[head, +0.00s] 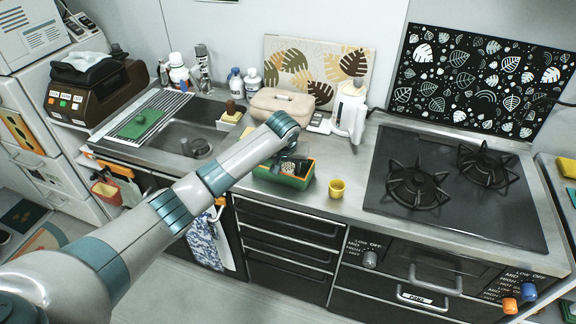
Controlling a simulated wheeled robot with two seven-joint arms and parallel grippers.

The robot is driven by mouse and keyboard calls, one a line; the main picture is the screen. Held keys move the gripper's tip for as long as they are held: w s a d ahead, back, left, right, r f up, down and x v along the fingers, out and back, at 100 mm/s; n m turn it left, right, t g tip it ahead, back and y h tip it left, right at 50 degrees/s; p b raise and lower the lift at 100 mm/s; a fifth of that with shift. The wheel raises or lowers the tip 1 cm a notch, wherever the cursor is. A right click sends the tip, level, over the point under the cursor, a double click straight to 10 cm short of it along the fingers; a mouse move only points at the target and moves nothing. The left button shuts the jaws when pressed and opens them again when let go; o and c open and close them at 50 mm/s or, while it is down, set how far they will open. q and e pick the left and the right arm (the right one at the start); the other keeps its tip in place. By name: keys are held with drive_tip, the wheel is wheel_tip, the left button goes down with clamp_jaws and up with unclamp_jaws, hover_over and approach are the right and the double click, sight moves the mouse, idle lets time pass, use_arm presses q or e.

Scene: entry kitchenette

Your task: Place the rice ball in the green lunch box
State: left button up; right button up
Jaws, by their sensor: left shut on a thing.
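The green lunch box (304,181) stands open on the counter's front part, left of the stove, with an orange inside edge. My left arm reaches in from the left, and its gripper (287,160) points down over the box. It is shut on a small dark-and-white thing, which looks like the rice ball (288,168), low at the box opening. The wrist and fingers hide part of it, so I cannot tell whether it touches the box floor. My right gripper is not in view.
A yellow cup (337,188) stands just right of the box. Behind are a beige pouch (281,104) and a white kettle (349,112). The sink (190,138) with a green item on its rack is left, the stove (450,188) right. Bare counter lies between cup and stove.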

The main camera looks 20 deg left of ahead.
use_arm(q)
drive_tip(key=shift+f, duration=0.15)
drive_tip(key=shift+f, duration=0.1)
drive_tip(key=o, duration=1.2)
drive_tip(key=shift+c, duration=0.2)
drive_tip(key=shift+s+r, duration=0.15)
drive_tip(key=shift+r, duration=0.4)
drive_tip(key=b+v, duration=0.2)
drive_tip(key=v, duration=0.9)
